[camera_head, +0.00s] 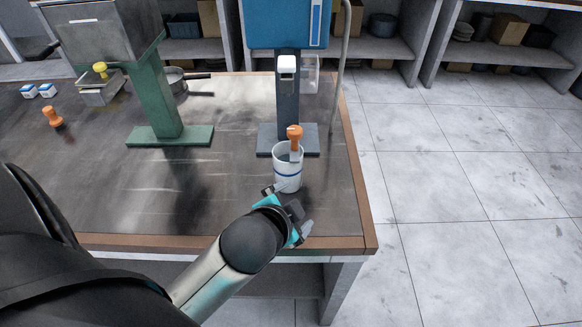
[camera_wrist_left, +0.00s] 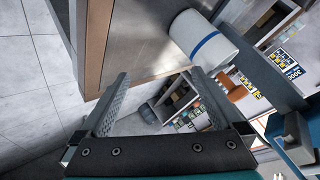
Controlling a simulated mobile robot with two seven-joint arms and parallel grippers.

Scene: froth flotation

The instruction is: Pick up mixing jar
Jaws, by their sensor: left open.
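The mixing jar appears to be the white cup with a blue band (camera_head: 288,174), upright near the table's front right corner. Something with an orange top (camera_head: 294,133) sticks up out of its mouth. My left gripper (camera_head: 288,211) is just in front of the jar, with its fingers apart and nothing between them. The left wrist view shows the jar's white side and blue band (camera_wrist_left: 204,40) beyond the open fingers (camera_wrist_left: 158,76), off to the upper right. I cannot tell whether a fingertip touches it. My right gripper is not in view.
A blue machine (camera_head: 284,24) on a dark column stands right behind the jar. A green stand (camera_head: 160,105) is to the left. The table (camera_head: 110,185) is clear left of the jar.

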